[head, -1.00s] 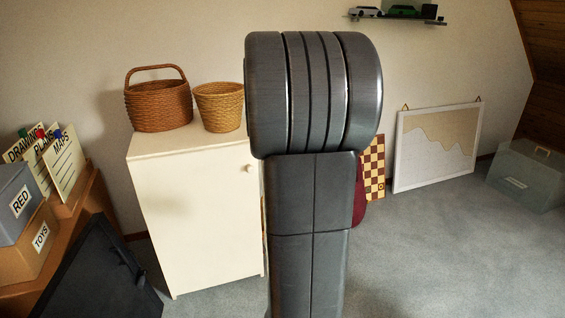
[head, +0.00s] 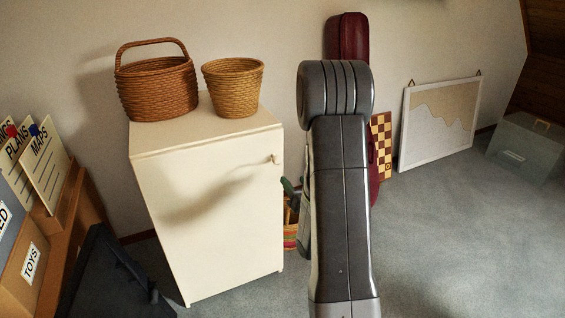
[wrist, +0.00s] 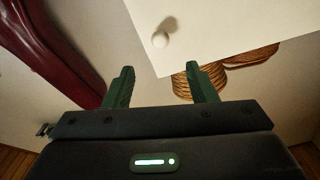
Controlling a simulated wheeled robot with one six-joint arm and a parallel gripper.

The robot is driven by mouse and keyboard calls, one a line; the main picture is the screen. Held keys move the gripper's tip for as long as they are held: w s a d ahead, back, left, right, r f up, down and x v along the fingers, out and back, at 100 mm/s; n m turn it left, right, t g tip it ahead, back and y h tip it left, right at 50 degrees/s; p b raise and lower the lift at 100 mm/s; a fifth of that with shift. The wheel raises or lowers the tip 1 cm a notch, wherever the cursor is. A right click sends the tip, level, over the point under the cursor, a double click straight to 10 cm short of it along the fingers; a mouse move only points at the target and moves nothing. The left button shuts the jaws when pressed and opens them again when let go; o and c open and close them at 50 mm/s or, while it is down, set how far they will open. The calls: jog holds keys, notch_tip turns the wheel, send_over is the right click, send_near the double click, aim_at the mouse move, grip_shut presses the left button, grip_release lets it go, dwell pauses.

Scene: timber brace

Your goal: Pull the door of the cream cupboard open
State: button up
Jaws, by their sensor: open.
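The cream cupboard (head: 215,205) stands against the back wall, and its door looks shut. Its small round knob (head: 275,160) is near the door's upper right corner. The knob also shows in the wrist view (wrist: 160,40), close to the door's edge. My gripper (wrist: 158,82) is open and empty. The knob appears beyond the fingertips, roughly in line with the gap between them, and apart from them. In the head view my arm hides most of the gripper; dark green parts show just right of the cupboard, below knob height.
A handled basket (head: 157,88) and a smaller basket (head: 233,90) stand on the cupboard. A dark red case (head: 347,38), a checkered board (head: 381,145) and a striped basket (head: 290,238) are to its right. Open carpet (head: 450,240) lies at right.

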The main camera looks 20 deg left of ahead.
aim_at(278, 162)
jog(key=x, duration=1.2)
jog(key=shift+b, duration=0.3)
grip_shut()
